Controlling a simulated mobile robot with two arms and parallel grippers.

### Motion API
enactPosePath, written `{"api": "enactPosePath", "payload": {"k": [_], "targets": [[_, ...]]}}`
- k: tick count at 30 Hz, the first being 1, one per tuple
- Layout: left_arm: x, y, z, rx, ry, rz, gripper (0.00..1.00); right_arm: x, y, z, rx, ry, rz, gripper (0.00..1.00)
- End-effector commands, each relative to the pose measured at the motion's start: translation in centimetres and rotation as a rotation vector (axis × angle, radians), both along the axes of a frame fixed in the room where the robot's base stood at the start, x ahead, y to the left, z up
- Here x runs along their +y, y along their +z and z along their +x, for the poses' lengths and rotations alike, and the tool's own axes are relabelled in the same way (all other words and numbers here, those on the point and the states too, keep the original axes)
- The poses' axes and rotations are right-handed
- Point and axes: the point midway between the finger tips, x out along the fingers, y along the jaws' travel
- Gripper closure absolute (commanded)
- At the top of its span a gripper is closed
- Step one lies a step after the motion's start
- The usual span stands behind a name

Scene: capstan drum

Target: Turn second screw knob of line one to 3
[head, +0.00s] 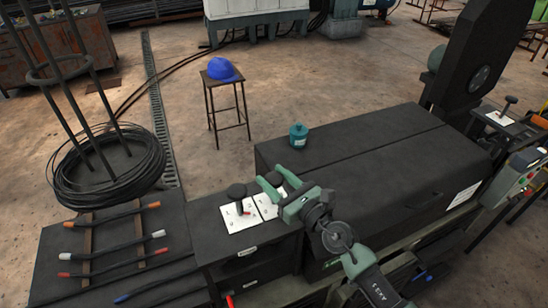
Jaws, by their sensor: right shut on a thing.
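Two dark screw knobs stand on white dial plates on the black cabinet at the lower middle. The first knob (237,191) is on the left plate (238,217) and is free. The second knob (274,179) is beside it to the right, on its own white plate (265,207). My right gripper (273,182) reaches in from the lower right and is shut on the second knob, with a green finger on either side. The gripper hides part of this plate, and the dial numbers are too small to read. My left gripper is not in view.
A teal canister (298,136) stands on the long black housing (370,150) behind my right gripper. A similar knob (509,102) stands at the far right. Rods with coloured ends (110,240) lie at lower left. A stool with a blue cap (224,70) stands behind.

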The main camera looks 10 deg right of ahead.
Motion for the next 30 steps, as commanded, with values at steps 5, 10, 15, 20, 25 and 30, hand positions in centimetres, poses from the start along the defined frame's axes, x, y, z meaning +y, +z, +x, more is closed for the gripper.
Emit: {"api": "enactPosePath", "payload": {"k": [5, 10, 15, 20, 25, 30], "targets": [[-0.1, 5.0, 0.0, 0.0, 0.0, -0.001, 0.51, 0.2, 0.8, -0.1, 0.008, -0.17, 0.008, 0.94], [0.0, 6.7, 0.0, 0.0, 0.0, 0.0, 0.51, 0.2, 0.4, 0.0, 0.005, -0.32, 0.003, 0.94], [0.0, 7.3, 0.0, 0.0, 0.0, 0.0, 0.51, 0.2, 0.1, 0.0, 0.002, -0.453, 0.003, 0.94], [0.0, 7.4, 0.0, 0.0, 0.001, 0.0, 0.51, 0.1, -0.1, 0.1, 0.002, -0.55, 0.002, 0.94], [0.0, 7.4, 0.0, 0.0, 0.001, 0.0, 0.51, 0.1, -0.1, 0.1, 0.0, -0.617, 0.001, 0.94], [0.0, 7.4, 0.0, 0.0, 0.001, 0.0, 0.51, 0.0, 0.0, 0.1, -0.001, -0.653, 0.001, 0.94]]}}
